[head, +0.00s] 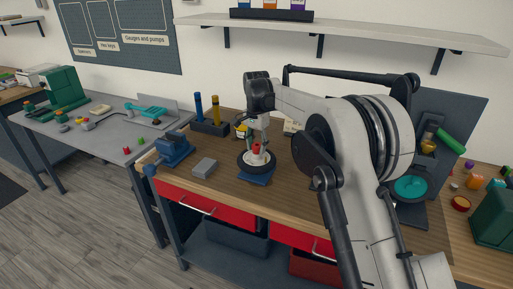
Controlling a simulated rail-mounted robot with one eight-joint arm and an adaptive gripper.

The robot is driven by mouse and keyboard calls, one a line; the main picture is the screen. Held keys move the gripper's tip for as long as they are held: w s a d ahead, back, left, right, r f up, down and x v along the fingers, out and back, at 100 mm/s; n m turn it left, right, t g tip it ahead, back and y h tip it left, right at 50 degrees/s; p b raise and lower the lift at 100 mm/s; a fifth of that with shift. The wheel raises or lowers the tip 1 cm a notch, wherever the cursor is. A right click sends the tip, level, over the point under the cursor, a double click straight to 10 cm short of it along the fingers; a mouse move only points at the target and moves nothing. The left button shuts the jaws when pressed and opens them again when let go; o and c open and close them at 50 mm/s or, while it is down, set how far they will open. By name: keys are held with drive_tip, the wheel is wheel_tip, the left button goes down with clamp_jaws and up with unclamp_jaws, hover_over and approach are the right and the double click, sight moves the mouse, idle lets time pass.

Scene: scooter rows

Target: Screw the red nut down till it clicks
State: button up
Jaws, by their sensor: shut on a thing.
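The red nut (256,148) shows as a small red spot above the middle of a small black-rimmed wheel (243,169). The wheel lies flat on a blue stand (256,181) on the wooden bench. My gripper (257,145) points down over the wheel's centre and is shut on the red nut. The nut's thread and whatever is under it are too small to make out, so I cannot tell how far down it sits.
A grey block (204,167) and a blue vise (174,149) are left of the wheel. A holder (210,128) with blue and yellow tools stands behind. A teal dish (410,187) is at right, past my arm. The bench front is clear.

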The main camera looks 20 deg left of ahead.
sight(257, 147)
drive_tip(key=o, duration=1.1)
drive_tip(key=shift+s+r, duration=0.15)
drive_tip(key=shift+o, duration=0.5)
wheel_tip(257, 147, up, 12)
drive_tip(key=n+p, duration=0.2)
drive_tip(key=n, duration=1.9)
drive_tip(key=shift+n+p, duration=0.4)
